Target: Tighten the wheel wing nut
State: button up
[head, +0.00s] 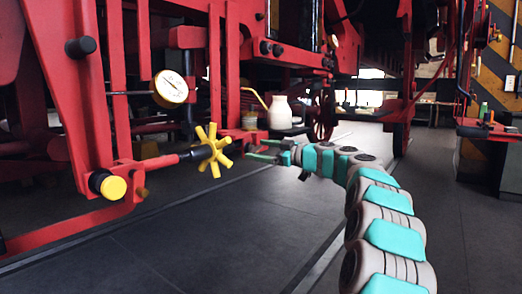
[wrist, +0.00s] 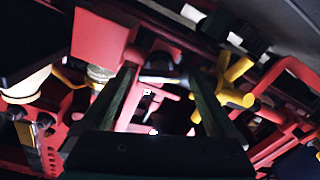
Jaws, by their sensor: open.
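A yellow wing nut (head: 213,151) with several spokes, like a small wheel, sits on a dark hub at the end of a red rod, left of centre in the head view. My gripper (head: 251,150) is just to its right, with its two thin fingers pointing left towards it. The fingers are apart and nothing shows held between them. In the wrist view, the wing nut (wrist: 236,75) lies outside the open gripper (wrist: 165,82), beside the right finger. That finger and the dark surroundings hide part of it.
A pressure gauge (head: 170,89) hangs above left of the wing nut. A yellow-capped red bracket (head: 110,186) stands at lower left. A pale oil can (head: 279,113) with a yellow spout stands behind my gripper. Red frame bars lie close around; the dark floor (head: 270,215) in front is clear.

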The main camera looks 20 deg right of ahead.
jog(key=c, duration=1.4)
